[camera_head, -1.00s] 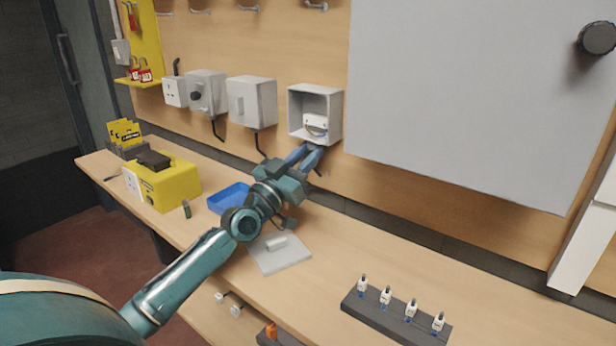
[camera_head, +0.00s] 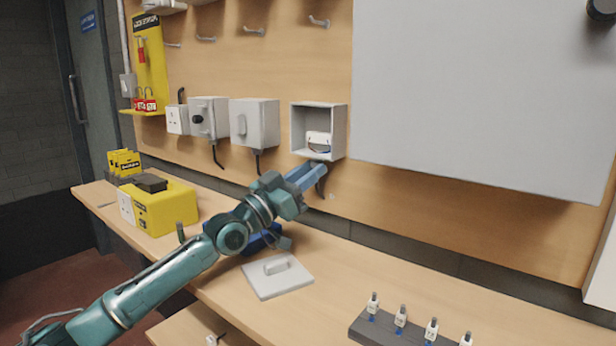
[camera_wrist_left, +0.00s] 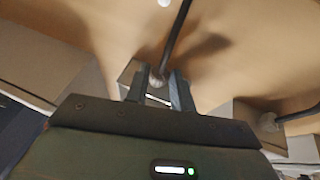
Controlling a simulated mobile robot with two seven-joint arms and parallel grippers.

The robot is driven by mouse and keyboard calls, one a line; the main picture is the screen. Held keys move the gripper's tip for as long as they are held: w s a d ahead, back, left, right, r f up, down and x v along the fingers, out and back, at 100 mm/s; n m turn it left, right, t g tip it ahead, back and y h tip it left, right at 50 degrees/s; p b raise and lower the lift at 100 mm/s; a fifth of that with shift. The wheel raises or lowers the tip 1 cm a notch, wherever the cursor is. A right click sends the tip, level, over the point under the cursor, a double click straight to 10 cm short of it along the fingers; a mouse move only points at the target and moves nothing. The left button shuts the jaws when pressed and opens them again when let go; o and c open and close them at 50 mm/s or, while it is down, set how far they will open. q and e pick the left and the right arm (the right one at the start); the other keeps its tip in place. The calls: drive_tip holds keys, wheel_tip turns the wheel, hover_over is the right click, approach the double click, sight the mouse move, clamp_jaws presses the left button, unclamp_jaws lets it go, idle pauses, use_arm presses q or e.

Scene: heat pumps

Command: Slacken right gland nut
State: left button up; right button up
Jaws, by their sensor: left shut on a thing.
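The open grey box (camera_head: 318,112) is fixed to the wooden wall, with a white block inside it. My left gripper (camera_head: 320,170) reaches up from the left to just under the box. In the left wrist view its two fingers (camera_wrist_left: 158,92) stand on either side of a pale gland nut (camera_wrist_left: 155,77) at the box's underside and are shut on it. A black cable (camera_wrist_left: 176,38) runs out of this nut. In the head view the fingers and wrist hide the nut. My right gripper does not show.
Closed grey boxes (camera_head: 254,123) hang left of the open one. A grey lid (camera_head: 277,278) lies on the bench, near a blue tray (camera_head: 262,240) partly behind my arm. A yellow case (camera_head: 165,208) stands left.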

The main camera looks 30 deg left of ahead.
use_arm(q)
drive_tip(key=o, duration=0.7)
drive_tip(key=s+a+b, duration=0.1)
drive_tip(key=s+a, duration=0.3)
drive_tip(key=s, duration=0.8)
drive_tip(key=shift+s+f+b, duration=0.25)
drive_tip(key=shift+b, duration=0.05)
